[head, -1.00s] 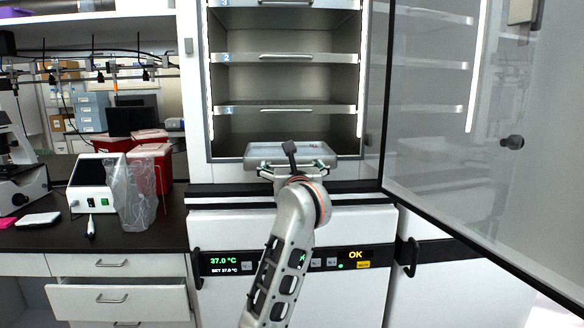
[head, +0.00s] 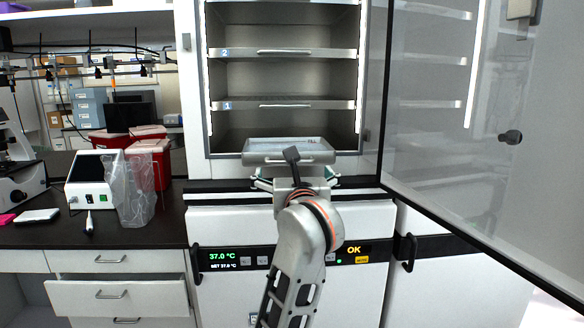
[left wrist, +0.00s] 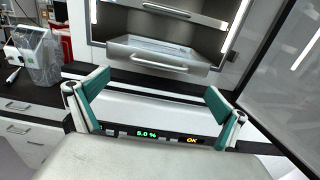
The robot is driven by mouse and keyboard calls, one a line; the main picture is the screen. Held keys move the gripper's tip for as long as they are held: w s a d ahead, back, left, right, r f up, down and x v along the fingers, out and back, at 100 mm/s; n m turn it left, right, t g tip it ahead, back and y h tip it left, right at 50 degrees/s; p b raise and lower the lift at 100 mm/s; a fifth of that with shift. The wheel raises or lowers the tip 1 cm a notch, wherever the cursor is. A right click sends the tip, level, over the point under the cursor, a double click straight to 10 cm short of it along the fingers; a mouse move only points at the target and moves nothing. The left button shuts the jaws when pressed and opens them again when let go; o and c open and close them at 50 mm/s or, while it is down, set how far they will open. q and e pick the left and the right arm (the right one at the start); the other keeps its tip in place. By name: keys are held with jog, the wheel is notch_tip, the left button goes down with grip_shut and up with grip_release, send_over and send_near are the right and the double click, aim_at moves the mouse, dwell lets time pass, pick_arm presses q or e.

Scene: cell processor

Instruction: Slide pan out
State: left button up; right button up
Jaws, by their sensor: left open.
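The pan (head: 290,146) is the lowest metal tray of the open cabinet (head: 198,80). It sticks out past the front of the cabinet, with a handle along its front lip. It also shows in the left wrist view (left wrist: 150,47), with its curved handle below the front edge. My left gripper (head: 296,176) is in front of and a little below the pan, open and empty. In the left wrist view its two teal fingers stand wide apart (left wrist: 158,84), clear of the handle. My right gripper is not in view.
Shelves with handles (head: 285,104) sit above the pan, pushed in. A glass door (head: 440,150) stands open at the right. A bench (head: 60,235) at the left holds a small device (head: 92,180), a clear bag (head: 133,190) and red bins (head: 150,152).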

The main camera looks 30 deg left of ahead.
pick_arm(q)
jog(key=v, duration=0.2)
jog(key=shift+s+d, duration=0.15)
jog(key=shift+s, duration=0.15)
jog(key=s+a+f+m+y, duration=0.5)
jog(key=m+y, duration=0.1)
jog(key=s+d+f+m+t+h, duration=0.25)
jog(key=d+f+m+h, duration=0.6)
jog(key=f+m, duration=0.5)
jog(key=s+d+f+m+t+h, duration=0.25)
jog(key=d+f+m+h, duration=0.65)
jog(key=m, duration=0.8)
jog(key=s+a+f+m+g, duration=0.1)
jog(key=s+f+m+g, duration=0.2)
jog(key=f, duration=0.7)
jog(key=s+a+f+m+g, duration=0.1)
jog(key=s+f+m+g, duration=0.2)
jog(key=s+f, duration=0.5)
jog(key=s+a+f+m+g, duration=0.1)
jog(key=s+f+m+g, duration=0.2)
jog(key=f, duration=0.9)
jog(key=s+m+h, duration=0.1)
jog(key=s, duration=0.2)
jog(key=shift+a+f, duration=0.2)
jog(key=shift+f, duration=0.15)
